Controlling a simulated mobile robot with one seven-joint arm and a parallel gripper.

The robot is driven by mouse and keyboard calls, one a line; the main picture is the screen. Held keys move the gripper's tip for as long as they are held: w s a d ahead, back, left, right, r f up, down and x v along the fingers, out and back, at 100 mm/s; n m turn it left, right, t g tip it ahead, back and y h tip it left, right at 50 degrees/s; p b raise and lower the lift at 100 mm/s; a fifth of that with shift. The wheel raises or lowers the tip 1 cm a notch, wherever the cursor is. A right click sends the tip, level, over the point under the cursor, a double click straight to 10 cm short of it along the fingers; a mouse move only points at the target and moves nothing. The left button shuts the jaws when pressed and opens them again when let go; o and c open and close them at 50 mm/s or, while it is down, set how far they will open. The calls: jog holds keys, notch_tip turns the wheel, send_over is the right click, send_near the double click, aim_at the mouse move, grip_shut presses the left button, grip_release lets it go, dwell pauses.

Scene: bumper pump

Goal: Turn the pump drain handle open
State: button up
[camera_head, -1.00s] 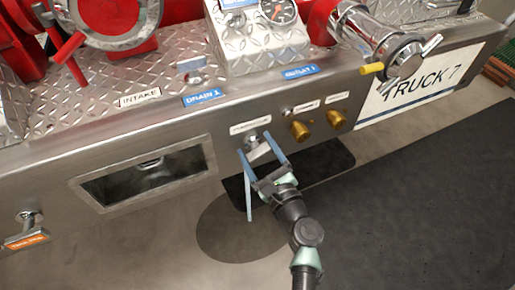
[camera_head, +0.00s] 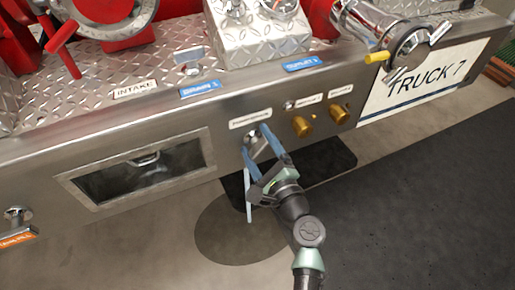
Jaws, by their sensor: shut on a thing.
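The pump drain handle (camera_head: 253,139) is a small metal handle on the front steel panel, below a white label (camera_head: 250,118) whose small lettering is hard to read. My gripper (camera_head: 256,138) reaches up to it from the lower right. Its two blue fingers sit on either side of the handle, shut on it, and cover much of it. A thin pale blue strip (camera_head: 249,207) hangs below the gripper; I cannot tell what it belongs to. The handle's exact angle is hard to see.
Two brass knobs (camera_head: 302,126) stick out just right of the handle. A recessed window (camera_head: 145,170) is to the left, and an orange-tagged handle (camera_head: 17,238) is at far left. A chrome outlet (camera_head: 395,45) juts out above right.

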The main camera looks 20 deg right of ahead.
jog(key=n+b, duration=0.2)
jog(key=n, duration=0.1)
jog(key=n+b, duration=0.1)
jog(key=n, duration=0.1)
jog(key=shift+f, duration=0.25)
jog(key=shift+r+n+b, duration=0.1)
jog(key=shift+n+b, duration=0.9)
jog(key=shift+n, duration=0.4)
jog(key=o, duration=1.2)
jog(key=shift+s+r, duration=0.1)
jog(key=s, duration=0.4)
jog(key=s+p, duration=0.1)
jog(key=s, duration=0.3)
jog(key=s+p, duration=0.1)
jog(key=s, duration=0.4)
jog(key=shift+d, duration=0.25)
